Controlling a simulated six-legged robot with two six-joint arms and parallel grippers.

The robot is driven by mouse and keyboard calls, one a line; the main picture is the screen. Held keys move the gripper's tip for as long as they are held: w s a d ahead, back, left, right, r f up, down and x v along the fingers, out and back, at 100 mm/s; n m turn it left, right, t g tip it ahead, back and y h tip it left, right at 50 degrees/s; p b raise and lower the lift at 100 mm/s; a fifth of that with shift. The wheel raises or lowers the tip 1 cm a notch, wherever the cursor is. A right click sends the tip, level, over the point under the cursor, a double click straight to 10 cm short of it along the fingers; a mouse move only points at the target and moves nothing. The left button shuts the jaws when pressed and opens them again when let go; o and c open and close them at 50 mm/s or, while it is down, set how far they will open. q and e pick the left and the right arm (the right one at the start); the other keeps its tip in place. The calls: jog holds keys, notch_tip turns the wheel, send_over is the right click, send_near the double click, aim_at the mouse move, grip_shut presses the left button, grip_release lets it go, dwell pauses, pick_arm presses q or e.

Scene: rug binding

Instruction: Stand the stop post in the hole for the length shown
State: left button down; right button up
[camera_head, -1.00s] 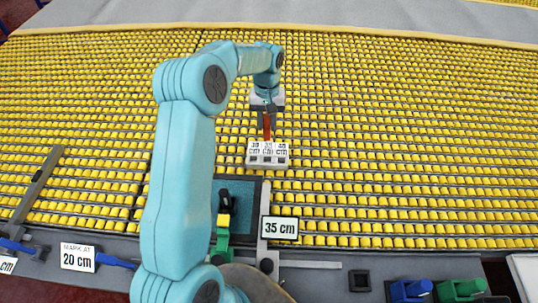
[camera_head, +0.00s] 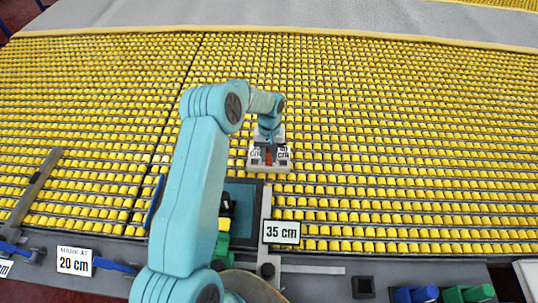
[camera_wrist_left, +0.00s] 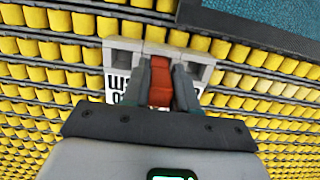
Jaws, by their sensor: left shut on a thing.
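The white stop block (camera_head: 254,168) sits on the yellow-ribbed rug surface, with a row of square holes and length labels too small to read surely. My left gripper (camera_head: 269,153) is shut on the orange-red stop post (camera_head: 268,158), over the middle of the block. In the left wrist view the post (camera_wrist_left: 160,82) stands between the fingers at the block's middle, with an open hole of the block (camera_wrist_left: 122,57) to either side. The fingers hide the post's lower end, so I cannot tell whether it is in the hole. A card (camera_head: 282,232) reads 35 cm. My right gripper is out of view.
A dark teal pad (camera_head: 240,190) and a grey ruler-like bar (camera_head: 266,205) lie nearer me. A 20 cm card (camera_head: 75,261) stands at left. Blue (camera_head: 415,293) and green (camera_head: 468,293) pieces sit at the lower right. The rug right of the block is clear.

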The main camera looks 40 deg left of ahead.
pick_arm(q)
jog(key=shift+s, duration=0.1)
jog(key=shift+s+f, duration=0.1)
jog(key=c, duration=1.2)
grip_release()
jog(key=o, duration=0.3)
jog(key=shift+w, duration=0.2)
jog(key=shift+s, duration=0.15)
